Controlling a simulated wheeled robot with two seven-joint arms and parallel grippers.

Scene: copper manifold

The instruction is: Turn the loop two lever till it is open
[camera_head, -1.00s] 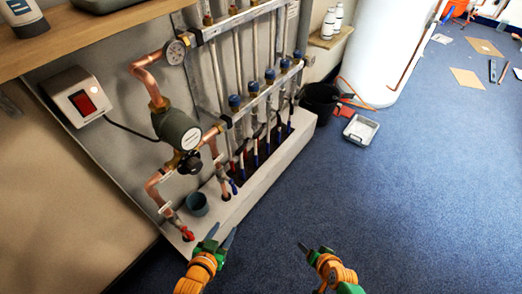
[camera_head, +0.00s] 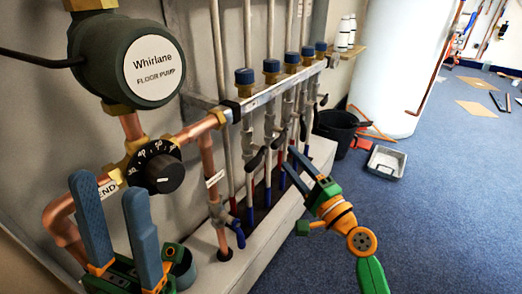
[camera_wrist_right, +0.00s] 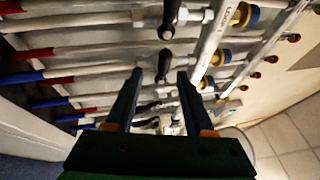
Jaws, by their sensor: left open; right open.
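The manifold (camera_head: 285,86) carries a row of valves with black levers. One black lever (camera_head: 257,158) hangs at the near end, with another (camera_head: 281,138) beyond it. I cannot read which is loop two. In the right wrist view, a black lever (camera_wrist_right: 164,63) shows between the open fingertips (camera_wrist_right: 160,74); contact cannot be told. My left gripper (camera_head: 109,190) is open and empty, fingers up, in front of the mixing valve's black knob (camera_head: 161,173).
The green pump (camera_head: 128,58) and copper pipes (camera_head: 205,160) stand at the left. A blue-handled valve (camera_head: 236,231) is low near the pale plinth (camera_head: 262,238). A black bucket (camera_head: 338,130) and grey tray (camera_head: 381,163) sit beyond. The blue carpet at right is mostly clear.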

